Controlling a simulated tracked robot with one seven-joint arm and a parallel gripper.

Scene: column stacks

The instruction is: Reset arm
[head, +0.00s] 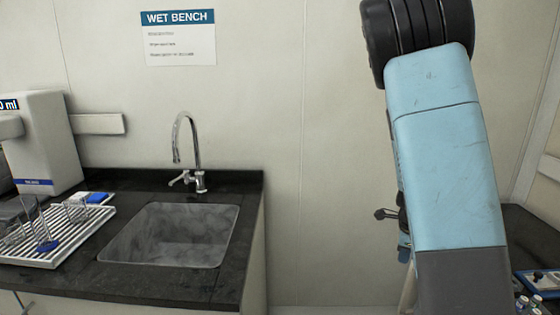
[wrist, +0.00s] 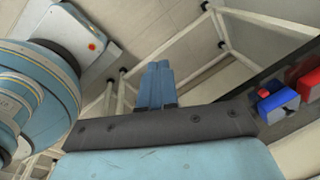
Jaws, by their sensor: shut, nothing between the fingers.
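My arm stands raised at the right of the head view, a light blue link with a black joint at the top. My gripper shows in the wrist view (wrist: 155,70), with its two blue fingers pressed together and nothing between them. It points at open space over the floor and touches nothing that I can see. In the head view I cannot clearly make out the gripper; small dark and blue parts peek out at the left edge of the arm link.
A black bench (head: 225,290) with a sink (head: 170,236) and tap (head: 192,150) is at left, beside a drying rack (head: 62,250) and a dispenser (head: 45,140). Another dark bench (head: 535,240) is at right. The wrist view shows red (wrist: 308,84) and blue (wrist: 278,102) items.

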